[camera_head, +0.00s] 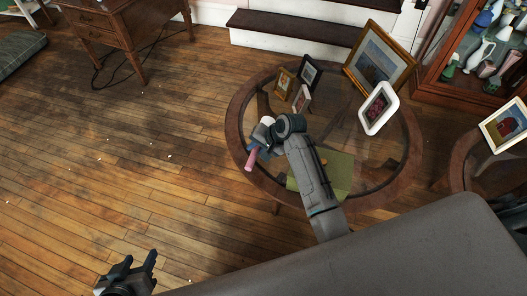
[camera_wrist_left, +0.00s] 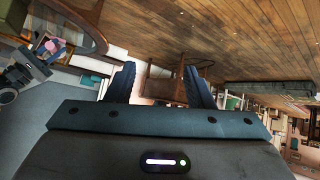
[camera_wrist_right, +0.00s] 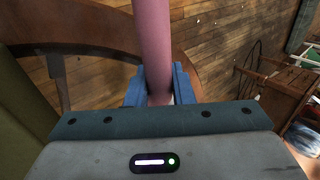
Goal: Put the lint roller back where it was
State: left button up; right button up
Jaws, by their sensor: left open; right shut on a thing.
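The lint roller (camera_head: 249,161) has a pink handle and what looks like a white end. My right gripper (camera_head: 262,143) is shut on it, over the left rim of the round glass-topped table (camera_head: 238,103). In the right wrist view the pink handle (camera_wrist_right: 153,40) runs up and away from between the blue fingers (camera_wrist_right: 157,82). I cannot tell whether the roller touches the table. My left gripper (camera_head: 138,261) is open and empty over the wooden floor, low in the head view; its spread fingers show in the left wrist view (camera_wrist_left: 158,85).
Several picture frames (camera_head: 379,108) stand on the table's far part. A green book or box (camera_head: 340,172) lies under my right forearm, with a small orange thing on it. A side table with a frame (camera_head: 506,125) and a glass cabinet (camera_head: 470,60) stand right. Floor at left is mostly clear.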

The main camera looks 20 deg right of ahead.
notch_tip(320, 180, down, 2)
jog(key=shift+f, duration=0.15)
notch_tip(320, 180, down, 4)
jog(key=shift+f+b, duration=0.15)
jog(key=shift+b, duration=0.6)
pick_arm(q)
jog(key=w+a+r+t, duration=0.1)
jog(key=w+r+t, duration=0.4)
jog(key=w+r, duration=0.1)
jog(key=shift+w+r+t, duration=0.2)
jog(key=shift+r+t, duration=0.1)
jog(key=shift+r, duration=0.05)
pick_arm(e)
jog(key=shift+f, duration=0.15)
jog(key=o, duration=0.9)
pick_arm(q)
jog(key=shift+s+f, duration=0.1)
